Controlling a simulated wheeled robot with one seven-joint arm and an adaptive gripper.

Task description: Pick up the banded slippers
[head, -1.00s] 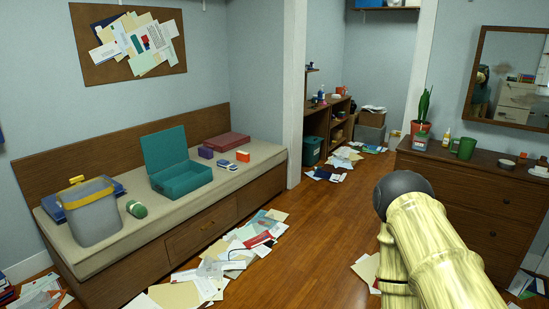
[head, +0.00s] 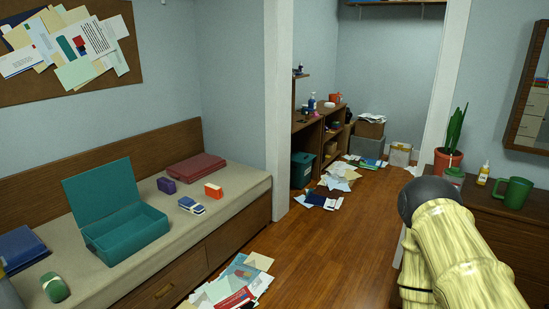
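A small blue-and-white pair of items (head: 191,205) lies on the cushioned bench (head: 236,196), to the right of an open teal box (head: 131,230). It may be the banded slippers, but it is too small to be sure. No other slippers can be made out. My pale, wood-patterned arm with a dark rounded joint shows at the lower right, well apart from the bench. My gripper is not in view.
Papers (head: 236,284) litter the floor by the bench. Wooden floor (head: 320,245) is clear between bench and dresser (head: 508,228). A white post (head: 278,110) stands at the bench's far end. A purple box (head: 166,185), orange box (head: 213,190) and red case (head: 195,167) are on the bench.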

